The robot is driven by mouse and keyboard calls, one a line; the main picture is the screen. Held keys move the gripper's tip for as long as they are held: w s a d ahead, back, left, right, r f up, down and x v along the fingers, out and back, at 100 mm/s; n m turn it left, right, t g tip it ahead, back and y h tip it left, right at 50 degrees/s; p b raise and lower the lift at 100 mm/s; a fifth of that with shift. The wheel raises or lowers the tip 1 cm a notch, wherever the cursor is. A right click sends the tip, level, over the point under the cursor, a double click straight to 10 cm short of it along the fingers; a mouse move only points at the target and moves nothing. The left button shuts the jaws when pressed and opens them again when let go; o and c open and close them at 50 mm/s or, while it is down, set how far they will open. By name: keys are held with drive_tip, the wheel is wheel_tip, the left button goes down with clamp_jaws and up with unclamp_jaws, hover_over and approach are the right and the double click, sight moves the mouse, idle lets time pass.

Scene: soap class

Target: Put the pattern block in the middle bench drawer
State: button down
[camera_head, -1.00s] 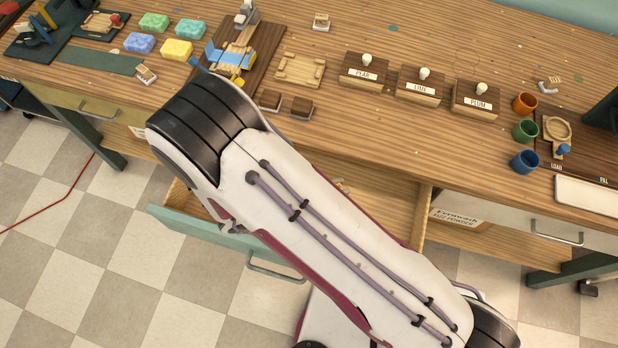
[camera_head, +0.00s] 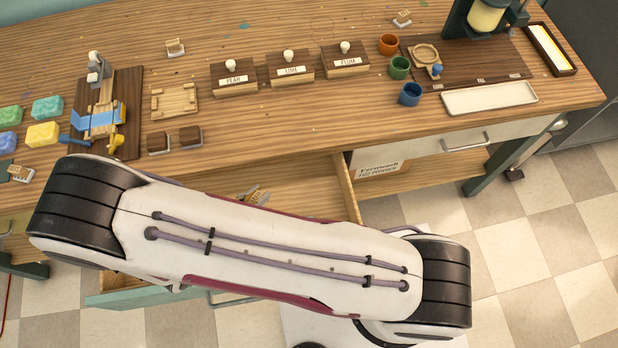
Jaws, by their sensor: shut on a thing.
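The middle bench drawer (camera_head: 348,190) is pulled open below the bench edge. My arm link crosses in front of it and hides much of its inside. A small pale, ridged wooden piece (camera_head: 256,195) shows inside the drawer, partly hidden by the arm; I cannot tell whether it is the pattern block. My gripper is out of sight, and no held block can be seen. Small pale blocks lie on the bench, one at the left edge (camera_head: 20,174), one at the back (camera_head: 175,47).
On the bench stand a cutting fixture (camera_head: 102,105), a wooden tray (camera_head: 174,101), two dark blocks (camera_head: 190,137), stamps labelled PEAR (camera_head: 233,80), LIME and PLUM, and cups including a blue one (camera_head: 410,94). A closed drawer (camera_head: 440,147) is at right.

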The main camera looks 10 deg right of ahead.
hover_over(317, 186)
drive_tip(key=shift+f, duration=1.6)
drive_tip(key=shift+f, duration=1.9)
drive_tip(key=shift+f, duration=0.2)
drive_tip(key=c, duration=2)
unclamp_jaws()
drive_tip(key=shift+r, duration=0.2)
